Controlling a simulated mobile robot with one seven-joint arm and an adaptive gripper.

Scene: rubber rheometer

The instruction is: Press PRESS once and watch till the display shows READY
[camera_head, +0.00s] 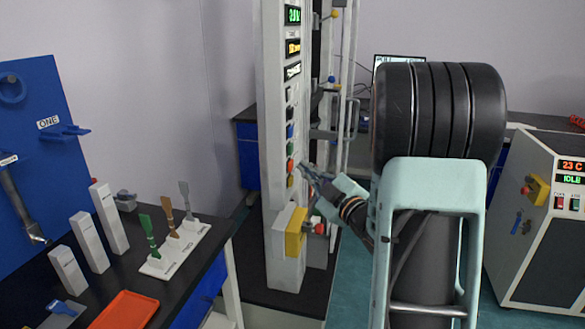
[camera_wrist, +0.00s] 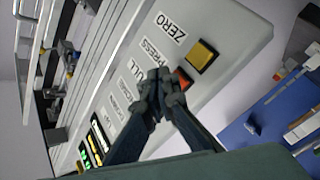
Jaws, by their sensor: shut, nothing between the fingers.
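The red-orange PRESS button (camera_wrist: 183,78) sits on the grey panel beside its PRESS label (camera_wrist: 157,61), partly hidden behind my fingertips in the wrist view. The yellow ZERO button (camera_wrist: 202,57) is beyond it. My gripper (camera_wrist: 163,82) is shut and empty, its tips at the PRESS button; I cannot tell whether they touch it. In the head view my gripper (camera_head: 303,167) is just right of the column's button row, near the red button (camera_head: 290,165). The column's displays (camera_head: 293,47) are lit at its top; their text is too small to read.
Right, a separate grey machine (camera_head: 522,220) shows 23 C and IDLE. A yellow block with a red button (camera_head: 295,232) stands low on the column. Left, a black bench (camera_head: 185,270) holds white blocks, an orange tray (camera_head: 125,310) and a specimen rack (camera_head: 175,250).

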